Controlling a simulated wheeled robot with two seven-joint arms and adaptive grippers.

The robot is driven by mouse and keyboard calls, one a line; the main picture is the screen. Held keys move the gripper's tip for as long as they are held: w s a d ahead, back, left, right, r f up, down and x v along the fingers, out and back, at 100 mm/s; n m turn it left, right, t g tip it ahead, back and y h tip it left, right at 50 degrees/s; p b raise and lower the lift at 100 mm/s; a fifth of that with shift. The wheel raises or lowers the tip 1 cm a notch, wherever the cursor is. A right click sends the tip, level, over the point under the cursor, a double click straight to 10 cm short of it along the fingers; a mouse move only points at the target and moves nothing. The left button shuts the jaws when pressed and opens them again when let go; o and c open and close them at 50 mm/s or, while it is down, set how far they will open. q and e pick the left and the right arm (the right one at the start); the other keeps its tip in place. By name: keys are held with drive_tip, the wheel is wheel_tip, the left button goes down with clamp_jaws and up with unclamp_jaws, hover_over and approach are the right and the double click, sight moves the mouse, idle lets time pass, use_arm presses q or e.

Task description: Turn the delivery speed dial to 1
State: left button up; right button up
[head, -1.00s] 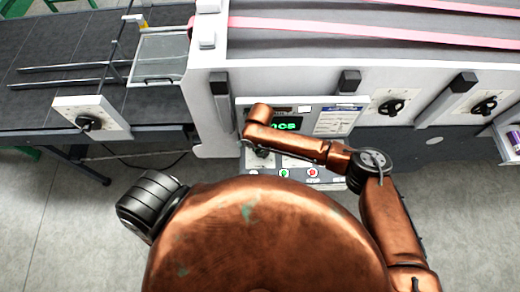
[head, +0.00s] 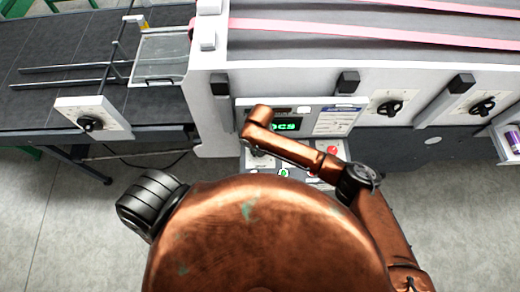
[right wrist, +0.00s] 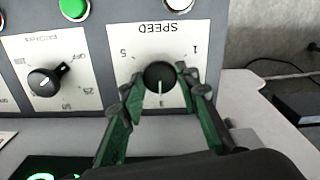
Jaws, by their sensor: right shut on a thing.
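A black round dial (right wrist: 160,78) sits on a white plate marked SPEED, seen upside down in the right wrist view, with 1, 3 and 5 around it. Its white pointer line points at the 3. My right gripper (right wrist: 160,74) has its green fingers on either side of this dial and is shut on it. My left gripper is not in view.
Beside the SPEED dial is another black dial (right wrist: 45,81), with a green button (right wrist: 74,8) above it. A red button (head: 333,150) shows beside my right forearm. Other dials sit on the left unit (head: 90,124) and on the machine's front (head: 389,107).

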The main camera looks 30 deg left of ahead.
drive_tip(key=n, duration=1.2)
drive_tip(key=shift+n+b, duration=0.4)
drive_tip(key=n+b, duration=0.1)
drive_tip(key=n, duration=0.4)
drive_tip(key=n+b, duration=0.2)
drive_tip(key=n, duration=0.4)
drive_tip(key=shift+n, duration=0.4)
drive_tip(key=o, duration=1.2)
drive_tip(key=shift+c, duration=0.2)
